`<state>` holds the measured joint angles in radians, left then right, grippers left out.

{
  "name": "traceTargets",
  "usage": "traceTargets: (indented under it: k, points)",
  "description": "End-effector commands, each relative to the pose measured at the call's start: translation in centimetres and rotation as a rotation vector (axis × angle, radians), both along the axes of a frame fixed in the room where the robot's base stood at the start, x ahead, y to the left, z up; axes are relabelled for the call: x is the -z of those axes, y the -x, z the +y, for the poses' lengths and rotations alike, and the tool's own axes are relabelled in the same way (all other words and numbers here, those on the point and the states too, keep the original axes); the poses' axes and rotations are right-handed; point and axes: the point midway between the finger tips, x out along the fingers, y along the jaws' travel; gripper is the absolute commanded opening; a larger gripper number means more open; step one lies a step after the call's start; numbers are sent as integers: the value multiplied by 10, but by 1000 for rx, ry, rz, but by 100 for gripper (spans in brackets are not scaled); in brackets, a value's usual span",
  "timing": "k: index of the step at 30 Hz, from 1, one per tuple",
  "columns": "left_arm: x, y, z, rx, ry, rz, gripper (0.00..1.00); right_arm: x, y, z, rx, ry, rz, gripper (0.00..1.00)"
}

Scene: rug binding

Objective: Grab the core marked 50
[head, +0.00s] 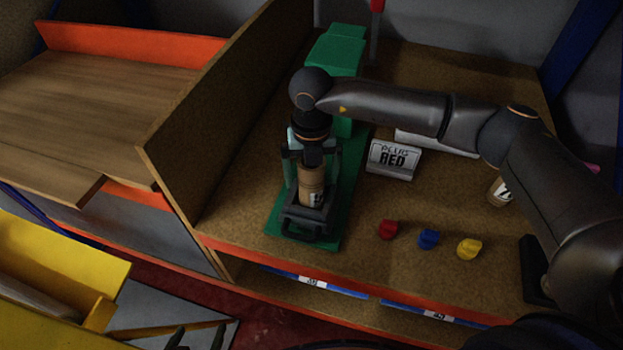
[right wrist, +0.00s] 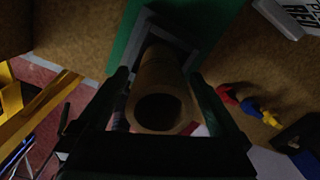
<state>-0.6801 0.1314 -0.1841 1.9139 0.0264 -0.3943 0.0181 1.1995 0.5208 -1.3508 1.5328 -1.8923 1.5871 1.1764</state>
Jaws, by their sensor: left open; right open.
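A brown cardboard core (head: 312,183) stands upright in a dark square holder (head: 299,226) on a green base plate (head: 346,200). Its label is partly hidden, so I cannot read its number. My right gripper (head: 308,165) is open above the holder, pointing down, with its fingers on either side of the core. In the right wrist view the core's hollow end (right wrist: 158,110) shows between the open fingers. A second core (head: 499,191) with a partly hidden label lies behind my right arm. My left gripper (head: 197,338) is open and empty at the bottom edge.
A sign reading PLUG RED (head: 393,160) stands right of the green plate. Red (head: 388,229), blue (head: 428,238) and yellow (head: 469,248) plugs lie near the shelf's front. A wooden divider (head: 225,125) stands at left. A yellow bin (head: 60,270) is lower left.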

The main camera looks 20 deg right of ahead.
Motion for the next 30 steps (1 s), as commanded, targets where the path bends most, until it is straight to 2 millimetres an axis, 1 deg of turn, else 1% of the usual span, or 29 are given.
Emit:
traceTargets:
  k: [3,5,12,14,30]
  points:
    - [-4,0,0,0,0,0,100,15,0,0,1,0,2,100]
    - [-4,0,0,0,0,0,100,19,0,0,0,0,1,100]
    - [-3,0,0,0,0,0,100,21,0,0,-1,-2,0,100]
    - [-3,0,0,0,0,0,100,21,0,0,-1,-2,0,94]
    - [-4,0,0,0,0,-1,100,21,0,0,0,-2,0,34]
